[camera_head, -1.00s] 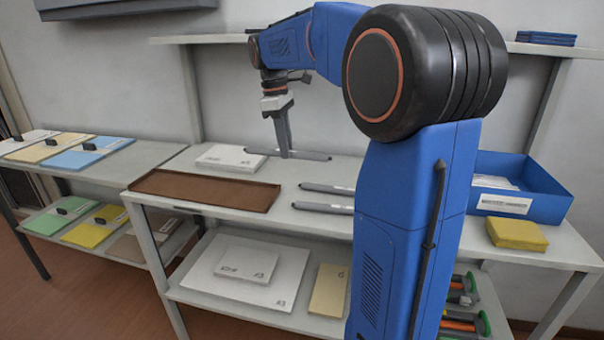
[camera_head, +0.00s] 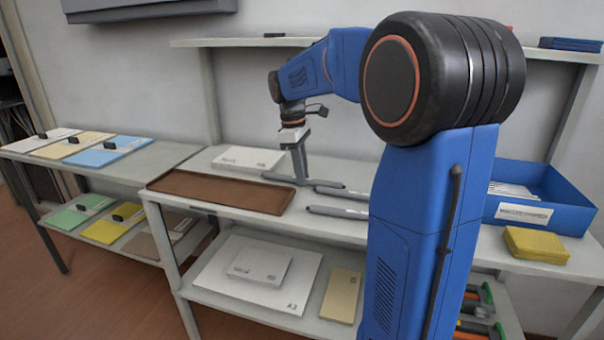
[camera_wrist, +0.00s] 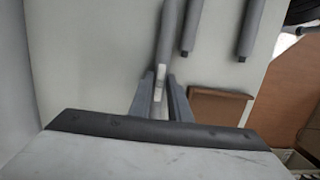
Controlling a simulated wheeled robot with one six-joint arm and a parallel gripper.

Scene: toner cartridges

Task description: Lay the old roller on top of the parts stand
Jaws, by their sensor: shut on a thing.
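My gripper (camera_head: 303,179) is shut on a long dark grey roller (camera_head: 275,177), held level at or just above the top of the middle shelf unit (camera_head: 225,211). I cannot tell whether it touches. In the wrist view the roller (camera_wrist: 170,30) runs away between my fingertips (camera_wrist: 161,85), and its near part is hidden. Two similar rollers lie to its right, a farther one (camera_head: 345,193) and a nearer one (camera_head: 335,212); they also show in the wrist view (camera_wrist: 194,25). No label in view marks which piece is the parts stand.
A brown tray (camera_head: 220,192) lies left of my gripper, with a white box (camera_head: 247,158) behind it. A blue bin (camera_head: 570,215) and a yellow block (camera_head: 537,244) are at right. A lower table with folders (camera_head: 155,168) stands at left. An upper shelf (camera_head: 230,42) runs along the wall.

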